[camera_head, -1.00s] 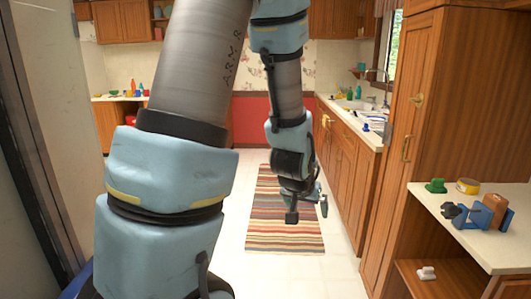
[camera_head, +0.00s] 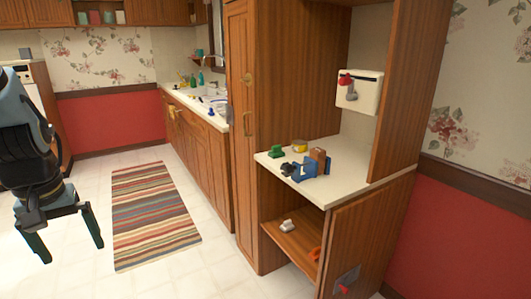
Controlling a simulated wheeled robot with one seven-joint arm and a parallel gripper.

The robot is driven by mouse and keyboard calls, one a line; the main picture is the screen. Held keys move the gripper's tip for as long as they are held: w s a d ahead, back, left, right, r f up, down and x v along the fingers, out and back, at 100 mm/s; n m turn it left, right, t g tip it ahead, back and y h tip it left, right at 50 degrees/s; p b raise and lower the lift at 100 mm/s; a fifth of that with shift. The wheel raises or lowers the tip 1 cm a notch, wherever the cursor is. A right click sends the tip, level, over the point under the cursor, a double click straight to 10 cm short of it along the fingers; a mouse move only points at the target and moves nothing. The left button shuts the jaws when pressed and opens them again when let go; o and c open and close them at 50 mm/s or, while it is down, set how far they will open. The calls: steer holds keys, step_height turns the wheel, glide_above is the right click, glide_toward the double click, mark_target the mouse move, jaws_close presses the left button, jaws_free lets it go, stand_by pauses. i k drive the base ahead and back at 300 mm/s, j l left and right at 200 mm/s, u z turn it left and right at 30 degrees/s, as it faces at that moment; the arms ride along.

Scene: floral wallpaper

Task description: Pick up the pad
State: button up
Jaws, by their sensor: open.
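My gripper (camera_head: 70,243) is at the far left, pointing down above the floor with its two fingers spread wide and nothing between them. It is well away from the small counter (camera_head: 349,168) at the right. I cannot tell for certain which thing is the pad. On that counter are a green item (camera_head: 276,152), a round yellow tin (camera_head: 299,146), a blue item with a dark end (camera_head: 300,171), and a brown block (camera_head: 319,158) close against the blue item. A small white item (camera_head: 287,225) and an orange item (camera_head: 315,254) lie on the shelf below.
A tall wooden cabinet (camera_head: 262,110) stands left of the small counter, and a wooden side panel (camera_head: 418,90) closes its right. A white wall box (camera_head: 361,92) hangs above. A striped rug (camera_head: 152,213) lies on the floor.

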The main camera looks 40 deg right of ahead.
mark_target(277, 152)
steer(key=z, duration=1.4)
steer(key=i+l, duration=0.1)
steer(key=i+l+u, duration=0.2)
steer(key=l+u, duration=0.25)
steer(key=l, duration=0.15)
steer(key=i+l+u, duration=0.2)
steer(key=l, duration=0.15)
steer(key=k+u, duration=0.1)
steer(key=u, duration=1.25)
